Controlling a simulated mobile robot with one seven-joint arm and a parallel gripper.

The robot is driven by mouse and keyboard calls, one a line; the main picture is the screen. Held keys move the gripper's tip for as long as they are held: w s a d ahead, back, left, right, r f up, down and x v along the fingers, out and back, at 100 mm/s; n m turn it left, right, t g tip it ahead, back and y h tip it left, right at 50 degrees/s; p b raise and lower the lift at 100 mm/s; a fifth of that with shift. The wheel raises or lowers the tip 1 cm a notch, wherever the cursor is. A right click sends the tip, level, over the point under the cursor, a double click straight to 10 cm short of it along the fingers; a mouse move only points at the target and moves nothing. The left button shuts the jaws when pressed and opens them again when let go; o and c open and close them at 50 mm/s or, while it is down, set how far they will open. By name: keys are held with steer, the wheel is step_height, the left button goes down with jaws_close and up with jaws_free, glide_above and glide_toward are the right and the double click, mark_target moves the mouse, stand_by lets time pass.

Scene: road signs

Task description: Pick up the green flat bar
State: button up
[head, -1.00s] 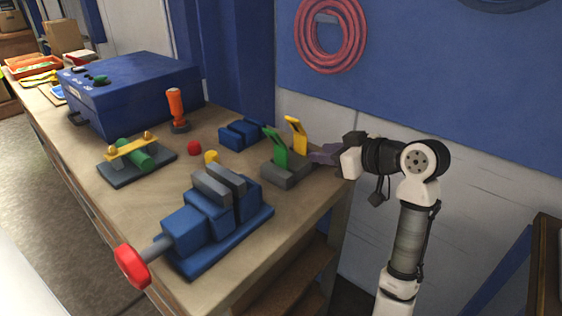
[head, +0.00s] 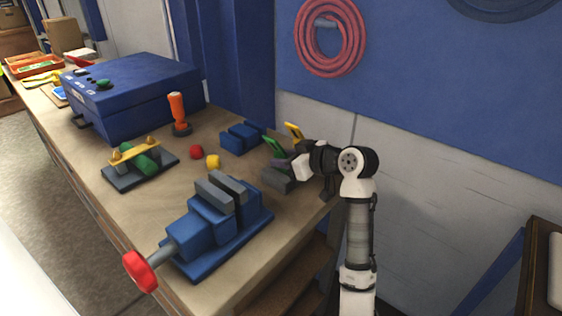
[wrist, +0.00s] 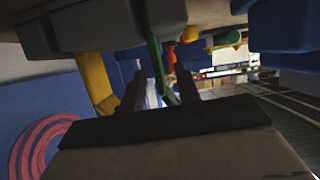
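The green flat bar (head: 273,147) stands tilted in a grey block (head: 276,182) near the bench's right edge. My gripper (head: 284,163) is at the bar from the right and hides its lower part in the head view. In the wrist view, which looks upside down, the green bar (wrist: 155,60) shows between the two dark fingers of my gripper (wrist: 158,85). The fingers are apart, with gaps visible beside the bar. A yellow flat bar (head: 294,131) stands behind in the same block; it also shows left of the fingers in the wrist view (wrist: 94,80).
A blue vise (head: 205,230) with a red knob (head: 140,271) stands in front. A blue block (head: 240,136) is just left of the bars. Small red (head: 196,152) and yellow (head: 213,161) pieces lie nearby. The wall is close behind the bench.

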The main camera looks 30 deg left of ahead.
steer(key=shift+x, duration=0.8)
steer(key=shift+c, duration=0.4)
jaws_close()
step_height(320, 180, up, 20)
steer(key=b, duration=0.3)
